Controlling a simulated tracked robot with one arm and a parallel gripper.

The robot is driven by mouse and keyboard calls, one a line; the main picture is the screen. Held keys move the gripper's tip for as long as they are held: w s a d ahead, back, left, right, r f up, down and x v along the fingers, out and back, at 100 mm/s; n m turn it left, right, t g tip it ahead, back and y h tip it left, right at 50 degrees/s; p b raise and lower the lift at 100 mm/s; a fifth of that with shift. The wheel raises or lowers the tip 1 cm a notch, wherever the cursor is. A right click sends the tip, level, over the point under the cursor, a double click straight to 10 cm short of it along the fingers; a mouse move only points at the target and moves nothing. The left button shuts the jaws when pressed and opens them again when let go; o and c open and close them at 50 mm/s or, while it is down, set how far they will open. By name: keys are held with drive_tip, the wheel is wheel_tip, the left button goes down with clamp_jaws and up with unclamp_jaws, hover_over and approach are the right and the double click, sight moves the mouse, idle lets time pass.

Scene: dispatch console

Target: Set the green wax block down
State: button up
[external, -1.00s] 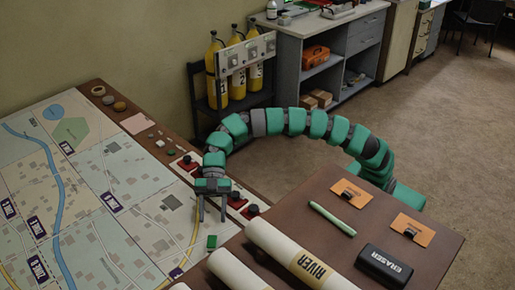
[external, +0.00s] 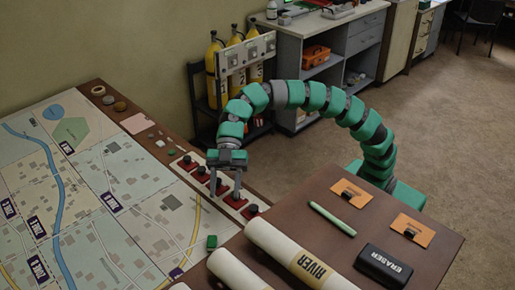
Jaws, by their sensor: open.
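The green wax block (external: 212,242) stands on the map (external: 150,265) near the map's right edge, close to the rolled chart. My gripper (external: 227,195) is open and empty. It hangs above the strip of red-based buttons, up and to the right of the block and clearly apart from it. The gripper's fingers point down and partly cover the buttons behind them.
Red-based black buttons (external: 251,211) line the map's right edge. Rolled charts (external: 290,254), a black eraser (external: 385,264) and a light green stick (external: 332,219) lie on the brown table at the right. Yellow cylinders (external: 214,75) stand behind.

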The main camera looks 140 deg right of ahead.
drive_tip(key=s+a+r+m+t+h, duration=0.1)
drive_tip(key=s+a+r+m+h, duration=0.15)
drive_tip(key=a+r, duration=0.45)
drive_tip(key=s+a+r+m+t+h, duration=0.1)
drive_tip(key=s+a+r, duration=0.35)
drive_tip(key=r, duration=0.55)
drive_tip(key=s+a+r+m+t+h, duration=0.4)
drive_tip(key=s+a+r, duration=0.1)
drive_tip(key=s+r, duration=0.4)
drive_tip(key=shift+s+a, duration=0.35)
drive_tip(key=shift+s, duration=0.55)
wheel_tip(320, 180, up, 8)
drive_tip(key=p, duration=0.8)
drive_tip(key=shift+f, duration=0.1)
